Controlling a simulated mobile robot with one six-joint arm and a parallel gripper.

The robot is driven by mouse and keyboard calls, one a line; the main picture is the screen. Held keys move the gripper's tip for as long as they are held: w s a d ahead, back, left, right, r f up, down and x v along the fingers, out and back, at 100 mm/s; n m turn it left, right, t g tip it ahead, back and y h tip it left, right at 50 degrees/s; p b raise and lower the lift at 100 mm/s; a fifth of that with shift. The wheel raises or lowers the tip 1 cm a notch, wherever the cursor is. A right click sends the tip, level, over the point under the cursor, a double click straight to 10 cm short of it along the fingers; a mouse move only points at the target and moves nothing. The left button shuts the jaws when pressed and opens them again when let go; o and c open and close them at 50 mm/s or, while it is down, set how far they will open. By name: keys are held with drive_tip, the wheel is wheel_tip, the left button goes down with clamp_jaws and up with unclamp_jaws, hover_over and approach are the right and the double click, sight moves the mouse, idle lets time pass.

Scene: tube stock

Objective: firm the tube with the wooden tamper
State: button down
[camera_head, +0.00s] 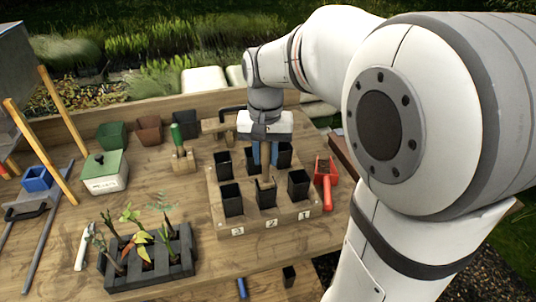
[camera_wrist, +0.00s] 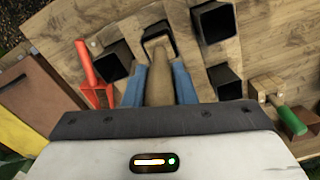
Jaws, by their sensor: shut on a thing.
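My gripper (camera_head: 265,153) is shut on the wooden tamper (camera_head: 266,172), with its blue fingers on both sides of it. In the wrist view the tamper (camera_wrist: 159,84) points away from the camera between the fingers. Its far end is at the mouth of the front middle black tube (camera_head: 266,198), which also shows in the wrist view (camera_wrist: 153,32). I cannot tell how deep the tamper's end is in it. The tube stands upright in a wooden rack (camera_head: 252,222) marked 3, 2, 1, at position 2. Other black tubes (camera_head: 298,184) stand around it.
A red scoop (camera_head: 325,180) lies right of the rack. A green-handled tool (camera_head: 178,138) stands in a wooden block behind left. A dark tray (camera_head: 185,268) of seedlings, a green-lidded box (camera_head: 104,172) and a blue container (camera_head: 36,179) stand to the left.

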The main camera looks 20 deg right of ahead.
drive_tip(key=shift+r+p, duration=3.3)
drive_tip(key=shift+r, duration=1.15)
drive_tip(key=shift+f, duration=0.1)
